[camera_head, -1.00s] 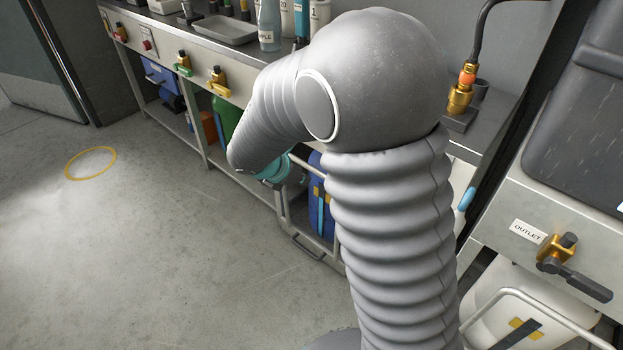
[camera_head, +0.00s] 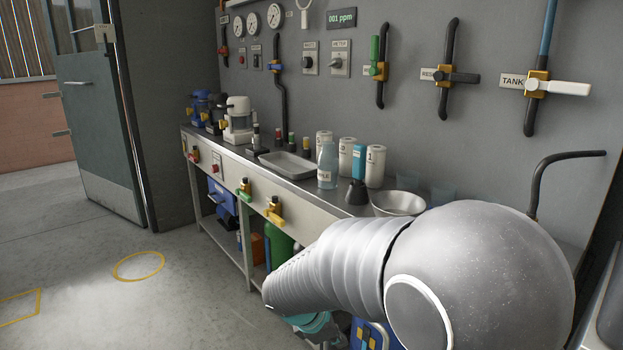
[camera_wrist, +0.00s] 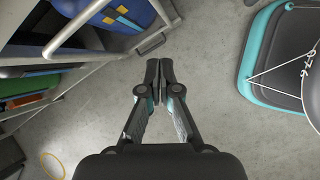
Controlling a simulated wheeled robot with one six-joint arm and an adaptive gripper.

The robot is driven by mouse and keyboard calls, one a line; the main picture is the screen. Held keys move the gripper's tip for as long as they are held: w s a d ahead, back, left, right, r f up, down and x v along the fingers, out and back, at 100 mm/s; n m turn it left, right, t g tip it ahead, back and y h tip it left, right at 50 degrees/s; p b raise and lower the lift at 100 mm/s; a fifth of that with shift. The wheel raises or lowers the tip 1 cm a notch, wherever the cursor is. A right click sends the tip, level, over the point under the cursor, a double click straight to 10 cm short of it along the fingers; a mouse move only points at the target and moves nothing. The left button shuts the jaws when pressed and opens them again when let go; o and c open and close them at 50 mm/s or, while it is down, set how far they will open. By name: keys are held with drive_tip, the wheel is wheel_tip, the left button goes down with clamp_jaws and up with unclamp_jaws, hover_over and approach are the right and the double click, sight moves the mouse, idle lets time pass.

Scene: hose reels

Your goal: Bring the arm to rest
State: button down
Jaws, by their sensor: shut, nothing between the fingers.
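My gripper (camera_wrist: 160,82) shows in the wrist view with its two dark fingers together and nothing between them. It points down over bare concrete floor, apart from everything around it. In the head view my grey sleeved arm fills the lower right and reaches left in front of the bench. The gripper's fingers are hidden there behind the arm; only a teal part of my wrist (camera_head: 312,324) shows below it.
The bench (camera_head: 330,211) carries a tray (camera_head: 290,165), bottles and a metal bowl (camera_head: 399,203). Valves and gauges are on the wall behind. In the wrist view a shelf frame (camera_wrist: 100,42) is at left and a teal-edged dark platform (camera_wrist: 275,55) at right. Open floor lies left of the bench.

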drive_tip(key=s+d+r+m+y, duration=0.1)
drive_tip(key=s+d+r+m, duration=0.2)
drive_tip(key=s+m, duration=0.3)
drive_tip(key=s+d+r+m+t+y, duration=0.1)
drive_tip(key=s+d+r+m+y, duration=0.1)
drive_tip(key=s+r+m, duration=0.4)
drive_tip(key=s+d+r+m+t+y, duration=0.1)
drive_tip(key=s+d+r+m+y, duration=0.1)
drive_tip(key=s+d+r+m, duration=0.3)
drive_tip(key=s+m, duration=0.2)
drive_tip(key=s, duration=0.1)
drive_tip(key=shift+s+m, duration=0.2)
drive_tip(key=shift+m, duration=0.1)
